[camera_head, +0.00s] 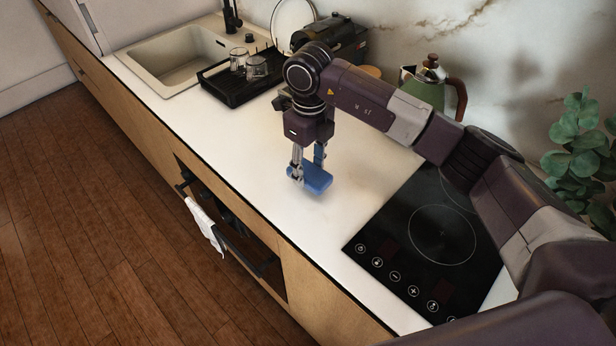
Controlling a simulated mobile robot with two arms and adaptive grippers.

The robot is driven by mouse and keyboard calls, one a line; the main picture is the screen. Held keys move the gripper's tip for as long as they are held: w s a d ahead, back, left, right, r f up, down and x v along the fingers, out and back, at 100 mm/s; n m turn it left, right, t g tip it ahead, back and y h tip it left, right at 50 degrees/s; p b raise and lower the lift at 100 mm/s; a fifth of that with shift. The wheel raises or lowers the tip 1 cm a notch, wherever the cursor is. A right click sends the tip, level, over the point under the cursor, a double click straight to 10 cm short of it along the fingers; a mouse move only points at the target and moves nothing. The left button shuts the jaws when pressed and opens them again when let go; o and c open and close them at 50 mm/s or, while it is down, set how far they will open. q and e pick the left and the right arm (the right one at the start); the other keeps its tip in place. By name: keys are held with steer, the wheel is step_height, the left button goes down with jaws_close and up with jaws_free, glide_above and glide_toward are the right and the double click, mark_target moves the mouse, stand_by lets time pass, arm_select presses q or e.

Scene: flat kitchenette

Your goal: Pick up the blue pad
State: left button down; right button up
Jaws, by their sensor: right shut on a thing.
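The blue pad (318,180) is a small flat blue block at the white countertop, left of the black cooktop. My right gripper (308,172) points down over it, with its fingers at the pad, and is shut on it. I cannot tell whether the pad touches the counter or is just above it. My left gripper is not in view.
The cooktop (420,243) lies to the right. A black drying rack (228,88) with glasses and a sink (172,66) are at the back left. A green kettle (423,90) stands behind my right arm. The counter's front left stretch is clear.

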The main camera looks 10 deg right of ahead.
mark_target(309, 171)
step_height(309, 171, up, 17)
steer(key=b, duration=0.3)
steer(key=shift+f, duration=0.2)
steer(key=shift+o, duration=1.4)
steer(key=c, duration=0.4)
steer(key=shift+o, duration=0.2)
